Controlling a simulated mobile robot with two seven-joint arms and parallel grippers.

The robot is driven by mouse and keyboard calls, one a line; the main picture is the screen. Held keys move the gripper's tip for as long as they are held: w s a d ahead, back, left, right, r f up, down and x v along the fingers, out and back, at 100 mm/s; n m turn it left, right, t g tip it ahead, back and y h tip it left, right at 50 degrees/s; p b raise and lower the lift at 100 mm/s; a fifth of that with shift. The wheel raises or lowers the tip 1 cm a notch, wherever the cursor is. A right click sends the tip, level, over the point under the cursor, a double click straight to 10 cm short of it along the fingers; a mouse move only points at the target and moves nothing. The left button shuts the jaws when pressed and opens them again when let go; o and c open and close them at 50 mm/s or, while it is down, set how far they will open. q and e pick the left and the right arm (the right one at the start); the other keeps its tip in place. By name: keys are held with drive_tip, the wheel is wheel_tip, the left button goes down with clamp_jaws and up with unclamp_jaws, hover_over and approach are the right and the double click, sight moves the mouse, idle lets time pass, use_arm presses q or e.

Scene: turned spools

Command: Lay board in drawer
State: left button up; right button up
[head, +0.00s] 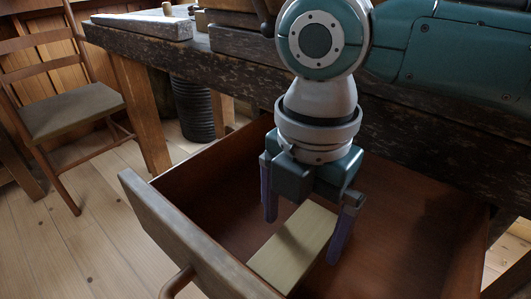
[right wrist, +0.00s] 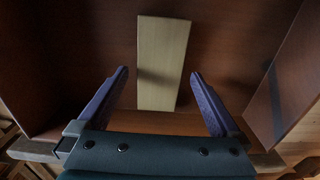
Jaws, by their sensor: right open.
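A pale wooden board (head: 294,247) lies flat on the floor of the open drawer (head: 185,247), near the drawer's front. In the right wrist view the board (right wrist: 162,62) lies beyond and between the fingers, with clear gaps on both sides. My right gripper (head: 306,232) is over the drawer, pointing down above the board, open and empty. Its two purple fingers also show in the right wrist view (right wrist: 160,100). In the head view the gripper hides the far part of the drawer behind it. My left gripper is not in view.
The drawer pulls out from a dark, worn workbench (head: 245,72). A long wooden block (head: 140,26) lies on the bench top at left. A chair (head: 72,110) stands on the plank floor at left, and a dark ribbed bin (head: 191,110) is under the bench.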

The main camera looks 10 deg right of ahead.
sight(299, 239)
wheel_tip(299, 239, up, 11)
drive_tip(key=p, duration=1.1)
drive_tip(key=s+a+m+y, duration=0.1)
drive_tip(key=s+a+m, duration=0.1)
drive_tip(key=s+m, duration=0.1)
drive_tip(key=s+a+m+y, duration=0.1)
drive_tip(key=s+a+m, duration=0.1)
drive_tip(key=s+m, duration=0.1)
drive_tip(key=s+a+f+m+t+y, duration=0.1)
drive_tip(key=s+a+m, duration=0.1)
drive_tip(key=a, duration=0.1)
drive_tip(key=shift+s+m+y, duration=0.4)
drive_tip(key=s+d+m+t+h, duration=0.1)
drive_tip(key=s+d+m, duration=0.2)
drive_tip(key=d+m, duration=0.4)
drive_tip(key=s+d+r+m+t+h, duration=0.1)
drive_tip(key=s+d+m+h, duration=0.1)
drive_tip(key=s+d+m, duration=0.2)
drive_tip(key=d+m, duration=0.3)
drive_tip(key=d, duration=0.1)
drive_tip(key=shift+s+d+r+m+t+h, duration=0.25)
drive_tip(key=shift+d+m+t+h, duration=0.05)
drive_tip(key=shift+m, duration=0.1)
